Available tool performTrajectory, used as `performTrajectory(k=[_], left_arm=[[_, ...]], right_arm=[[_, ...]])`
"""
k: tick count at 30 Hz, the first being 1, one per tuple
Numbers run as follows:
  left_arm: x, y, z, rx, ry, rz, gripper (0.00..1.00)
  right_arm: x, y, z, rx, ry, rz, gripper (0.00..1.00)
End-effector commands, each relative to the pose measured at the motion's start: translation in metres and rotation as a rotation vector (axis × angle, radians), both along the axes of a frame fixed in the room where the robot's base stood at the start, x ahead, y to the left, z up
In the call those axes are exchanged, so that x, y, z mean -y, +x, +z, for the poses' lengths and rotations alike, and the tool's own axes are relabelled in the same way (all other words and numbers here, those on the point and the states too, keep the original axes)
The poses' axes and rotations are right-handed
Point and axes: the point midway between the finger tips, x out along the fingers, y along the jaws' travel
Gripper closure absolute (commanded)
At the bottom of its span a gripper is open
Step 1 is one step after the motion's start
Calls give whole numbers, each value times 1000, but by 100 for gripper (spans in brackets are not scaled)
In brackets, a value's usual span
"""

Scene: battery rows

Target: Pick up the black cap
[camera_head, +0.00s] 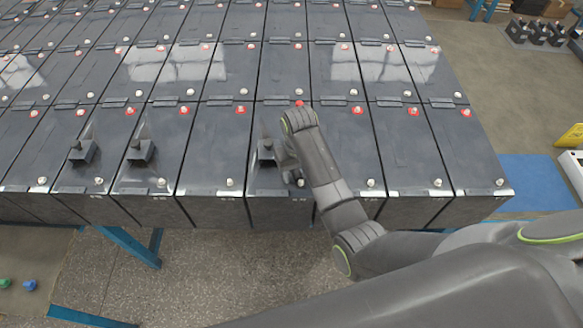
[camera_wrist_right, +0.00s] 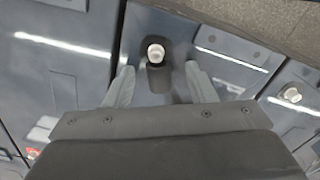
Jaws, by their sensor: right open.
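Several batteries stand in rows, and three black caps show on the front row in the head view. One black cap (camera_head: 266,151) is beside my right gripper (camera_head: 287,168), which is partly hidden by its own wrist. Two more black caps, the far left one (camera_head: 82,151) and its neighbour (camera_head: 140,151), stand further left. In the right wrist view my right gripper (camera_wrist_right: 158,86) is open, with its two fingers on either side of a dark piece (camera_wrist_right: 157,78) with a pale round top. I cannot tell whether the fingers touch it. My left gripper is out of view.
The front-row batteries (camera_head: 217,155) have pale and red-ringed terminals sticking up. A blue rack leg (camera_head: 128,245) stands below their front edge. A blue mat (camera_head: 536,183) lies on the floor at the right.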

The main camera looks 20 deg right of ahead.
Motion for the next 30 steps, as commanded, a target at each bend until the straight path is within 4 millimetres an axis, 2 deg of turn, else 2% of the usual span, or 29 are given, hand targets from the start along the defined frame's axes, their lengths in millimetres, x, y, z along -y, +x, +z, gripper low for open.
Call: performTrajectory(k=[7,18,20,21,26,30], left_arm=[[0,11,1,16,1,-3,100],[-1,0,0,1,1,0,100],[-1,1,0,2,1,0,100],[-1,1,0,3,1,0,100],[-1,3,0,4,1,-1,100],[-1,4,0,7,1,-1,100]], right_arm=[[1,-1,-2,0,0,0,49],[1,-1,-2,0,0,0,96],[1,-1,-2,0,0,0,96],[1,-1,-2,0,0,0,99],[0,-1,-2,-1,0,0,99],[-2,6,8,3,-1,2,99]])
